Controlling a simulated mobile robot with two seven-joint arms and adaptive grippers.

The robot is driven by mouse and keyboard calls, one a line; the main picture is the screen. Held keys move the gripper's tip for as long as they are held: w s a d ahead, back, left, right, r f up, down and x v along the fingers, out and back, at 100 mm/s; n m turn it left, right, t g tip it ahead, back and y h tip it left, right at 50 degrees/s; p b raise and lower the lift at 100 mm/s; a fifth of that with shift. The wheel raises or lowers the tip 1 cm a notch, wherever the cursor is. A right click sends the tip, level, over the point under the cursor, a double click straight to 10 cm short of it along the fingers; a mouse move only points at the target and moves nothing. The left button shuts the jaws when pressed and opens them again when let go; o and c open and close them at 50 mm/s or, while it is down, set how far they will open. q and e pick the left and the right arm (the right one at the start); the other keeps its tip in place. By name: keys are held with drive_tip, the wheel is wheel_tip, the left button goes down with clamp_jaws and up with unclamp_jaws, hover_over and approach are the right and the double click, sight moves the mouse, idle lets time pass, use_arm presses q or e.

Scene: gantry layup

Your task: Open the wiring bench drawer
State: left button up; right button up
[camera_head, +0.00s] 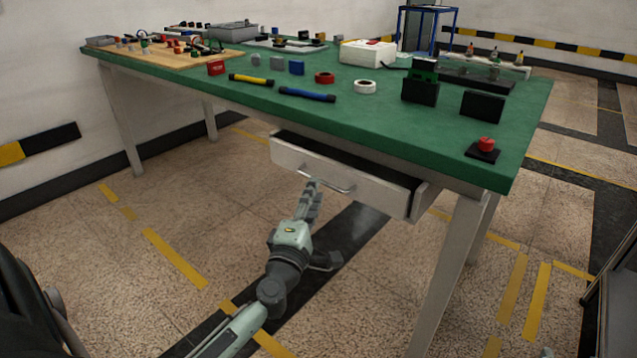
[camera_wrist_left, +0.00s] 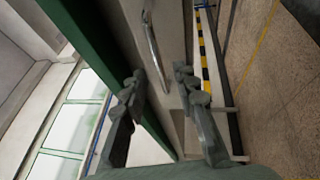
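The wiring bench (camera_head: 400,135) has a green top and pale legs. Its drawer (camera_head: 375,194) stands partly open under the front edge, with a dark gap showing behind the pale front panel. A thin metal bar handle (camera_head: 340,190) runs across that panel. My left gripper (camera_head: 313,184) is at the left part of the handle. In the left wrist view its two fingers (camera_wrist_left: 158,88) are spread apart, with the handle (camera_wrist_left: 154,45) between and ahead of them. I cannot tell whether a finger touches the handle. My right gripper is not in view.
A red button on a black base (camera_head: 484,149) sits at the bench's near right corner. Screwdriver-like tools, tape rolls and boxes lie on top. A bench leg (camera_head: 452,265) stands right of the drawer. The floor before the drawer is clear apart from my arm.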

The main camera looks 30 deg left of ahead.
use_arm(q)
drive_tip(key=shift+x, duration=1.65)
drive_tip(key=shift+c, duration=0.5)
clamp_jaws()
